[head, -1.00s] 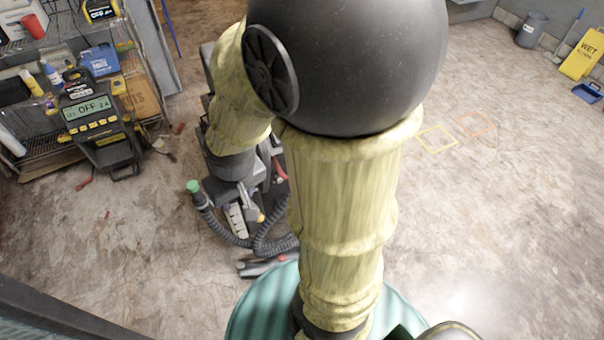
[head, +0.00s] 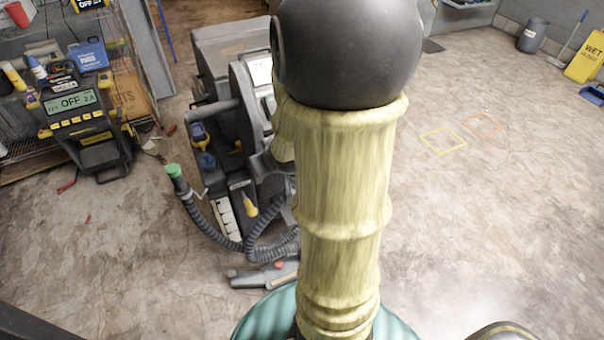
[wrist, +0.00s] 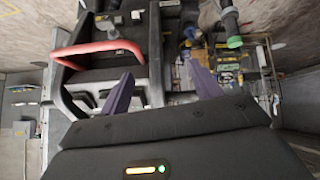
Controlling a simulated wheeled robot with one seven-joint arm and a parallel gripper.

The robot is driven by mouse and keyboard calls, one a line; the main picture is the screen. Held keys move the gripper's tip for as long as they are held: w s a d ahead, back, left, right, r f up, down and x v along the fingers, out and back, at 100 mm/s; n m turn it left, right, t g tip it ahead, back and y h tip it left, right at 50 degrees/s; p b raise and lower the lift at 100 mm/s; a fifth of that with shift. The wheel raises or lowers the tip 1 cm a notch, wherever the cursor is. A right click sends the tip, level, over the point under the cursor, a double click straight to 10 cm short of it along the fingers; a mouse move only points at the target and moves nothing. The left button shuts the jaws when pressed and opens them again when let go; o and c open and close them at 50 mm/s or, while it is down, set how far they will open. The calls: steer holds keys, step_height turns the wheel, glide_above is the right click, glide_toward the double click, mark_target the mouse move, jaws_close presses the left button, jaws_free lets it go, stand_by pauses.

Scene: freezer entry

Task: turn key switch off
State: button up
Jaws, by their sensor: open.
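A grey floor-cleaning machine (head: 238,55) stands in the middle of the head view, partly hidden behind my arm. The wrist view shows a dark machine body (wrist: 110,72) with a red bar handle (wrist: 98,48). I cannot make out a key switch in either view. My gripper (wrist: 163,86) is open, with its two dark purple fingers wide apart and nothing visibly held between them. The machine's body lies near and beyond the left finger. I cannot tell whether anything touches. In the head view my gripper is hidden behind my arm.
A black hose with a green end (head: 174,170) curls on the machine's left side. A display unit reading OFF (head: 70,101) stands by the shelving at left. A yellow wet-floor sign (head: 588,57) is at far right. The floor at right is open.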

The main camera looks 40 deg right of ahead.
steer(key=s+d+f+t+b, duration=0.1)
steer(key=d+f+t+b, duration=0.2)
steer(key=b, duration=0.7)
steer(key=s+d+f+t+h+b, duration=0.1)
steer(key=s+d+f+t+b, duration=0.1)
steer(key=d+f+b, duration=0.5)
steer(key=s+d+f+m+t+b, duration=0.1)
steer(key=d+f+t+b, duration=0.3)
steer(key=f+b, duration=0.7)
steer(key=shift+s+d+f+h+b, duration=0.2)
steer(key=shift+s+d+h+b, duration=0.3)
steer(key=shift+b, duration=0.35)
steer(key=shift+s, duration=0.1)
steer(key=b+x, duration=0.4)
steer(key=x, duration=1.3)
steer(key=shift+w, duration=0.3)
steer(key=shift+d, duration=0.1)
steer(key=shift+s, duration=0.15)
steer(key=c, duration=1)
